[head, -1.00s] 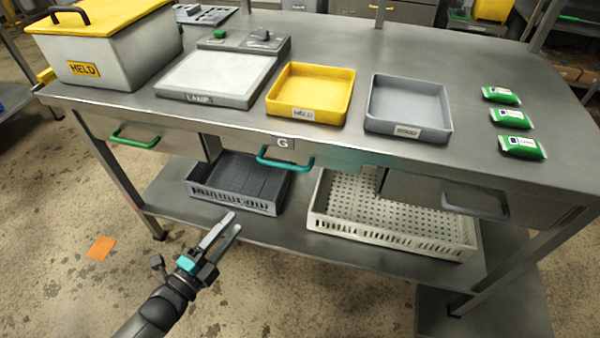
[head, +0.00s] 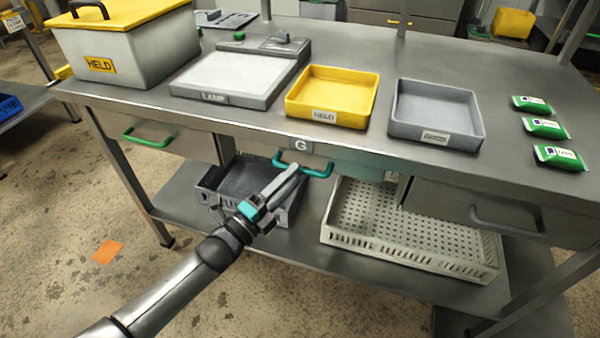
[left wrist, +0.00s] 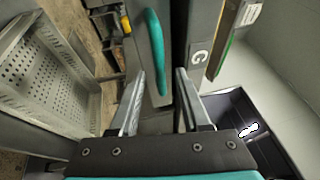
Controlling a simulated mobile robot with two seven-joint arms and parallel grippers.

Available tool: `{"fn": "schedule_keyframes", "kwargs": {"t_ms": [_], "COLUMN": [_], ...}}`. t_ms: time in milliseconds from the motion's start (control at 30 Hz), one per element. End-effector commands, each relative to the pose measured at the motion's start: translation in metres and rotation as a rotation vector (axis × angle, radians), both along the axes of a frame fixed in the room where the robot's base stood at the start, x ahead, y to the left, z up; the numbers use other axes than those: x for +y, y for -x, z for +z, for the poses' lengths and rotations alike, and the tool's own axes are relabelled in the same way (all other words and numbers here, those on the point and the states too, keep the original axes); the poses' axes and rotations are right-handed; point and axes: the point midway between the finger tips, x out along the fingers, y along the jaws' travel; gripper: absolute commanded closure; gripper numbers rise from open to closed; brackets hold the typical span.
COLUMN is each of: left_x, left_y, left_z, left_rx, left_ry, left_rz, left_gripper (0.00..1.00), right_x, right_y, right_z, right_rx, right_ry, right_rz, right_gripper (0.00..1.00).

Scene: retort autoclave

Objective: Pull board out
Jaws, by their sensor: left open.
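The board's teal handle (head: 318,172) is at the middle of the bench front, under the plate marked G (head: 300,144). A strip of the board's front (head: 350,158) shows as a thin teal-tinted edge right of it. My left gripper (head: 294,170) is open and empty, with its fingertips close to the handle. In the left wrist view the handle (left wrist: 155,50) stands upright just ahead of the fingers (left wrist: 160,76), its lower end lying between the tips in the picture. I cannot tell whether they touch. My right gripper is out of view.
A green-handled drawer (head: 160,138) is on the left and a grey-handled drawer (head: 480,205) on the right. A dark crate (head: 285,212) and a white perforated crate (head: 400,258) stand on the lower shelf. Trays, a lamp panel and green packets occupy the benchtop.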

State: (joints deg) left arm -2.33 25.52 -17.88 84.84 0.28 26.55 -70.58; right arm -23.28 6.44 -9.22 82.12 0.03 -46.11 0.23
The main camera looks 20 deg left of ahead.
Motion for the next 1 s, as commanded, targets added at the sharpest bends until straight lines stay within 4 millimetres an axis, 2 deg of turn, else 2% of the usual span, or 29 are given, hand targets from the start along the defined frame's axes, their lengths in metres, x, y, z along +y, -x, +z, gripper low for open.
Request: {"fn": "schedule_keyframes", "kwargs": {"t_ms": [100, 267, 667, 1000], "left_x": [-0.007, -0.012, -0.015, -0.015], "left_y": [-0.015, -0.027, -0.032, -0.031], "left_z": [0.002, 0.005, 0.006, 0.006], "left_rx": [-0.001, 0.000, 0.001, 0.001], "left_ry": [0.002, 0.002, 0.002, 0.002], "left_rz": [0.000, 0.001, 0.000, 0.000], "left_gripper": [0.53, 0.53, 0.53, 0.90], "right_x": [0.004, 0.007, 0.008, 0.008], "right_y": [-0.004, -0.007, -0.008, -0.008], "right_z": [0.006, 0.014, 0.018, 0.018], "right_rx": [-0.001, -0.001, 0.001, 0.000], "right_ry": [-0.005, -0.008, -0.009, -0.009], "right_rz": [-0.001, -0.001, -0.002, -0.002], "right_gripper": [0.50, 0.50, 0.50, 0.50]}}
